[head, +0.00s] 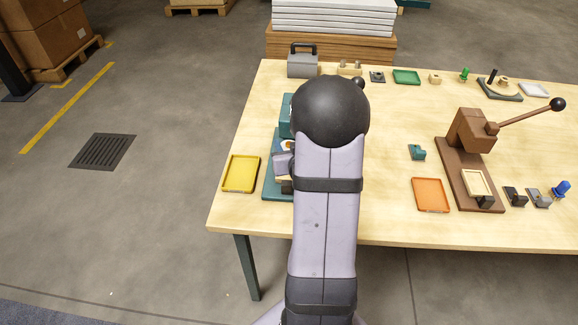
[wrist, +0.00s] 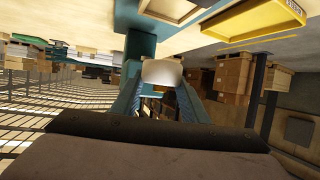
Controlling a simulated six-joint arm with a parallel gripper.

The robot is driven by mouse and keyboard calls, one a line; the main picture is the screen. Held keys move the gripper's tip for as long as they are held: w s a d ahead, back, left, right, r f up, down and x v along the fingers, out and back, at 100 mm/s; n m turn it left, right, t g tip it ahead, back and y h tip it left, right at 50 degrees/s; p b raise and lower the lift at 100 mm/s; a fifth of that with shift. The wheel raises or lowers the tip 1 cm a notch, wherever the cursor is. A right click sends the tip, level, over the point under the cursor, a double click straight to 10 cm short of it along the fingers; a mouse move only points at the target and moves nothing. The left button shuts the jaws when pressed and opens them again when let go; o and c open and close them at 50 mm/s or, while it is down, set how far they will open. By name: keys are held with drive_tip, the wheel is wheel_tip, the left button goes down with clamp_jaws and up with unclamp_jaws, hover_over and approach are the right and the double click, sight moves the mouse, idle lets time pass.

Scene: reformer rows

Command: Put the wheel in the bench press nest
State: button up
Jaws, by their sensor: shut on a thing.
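My gripper (wrist: 160,92) is shut on a pale, rounded piece, which I take to be the wheel (wrist: 162,73); it sits between the two teal fingers in the wrist view. In the head view my arm hides most of the gripper and I cannot make out the wheel. A teal bench press (head: 285,115) stands at the table's left, partly behind my arm, with its base (head: 270,180) showing. A pale-framed nest (wrist: 178,8) shows at the top of the wrist view, apart from the wheel. A brown press (head: 470,130) with a pale nest (head: 474,182) stands at the right.
A yellow tray (head: 240,174) lies left of the teal press. A grey box (head: 302,62) and several small parts line the back edge. The table between the presses is partly clear.

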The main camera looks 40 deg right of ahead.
drive_tip(key=shift+f, duration=3.9)
drive_tip(key=shift+f, duration=0.2)
drive_tip(key=o, duration=1.1)
drive_tip(key=shift+r, duration=0.1)
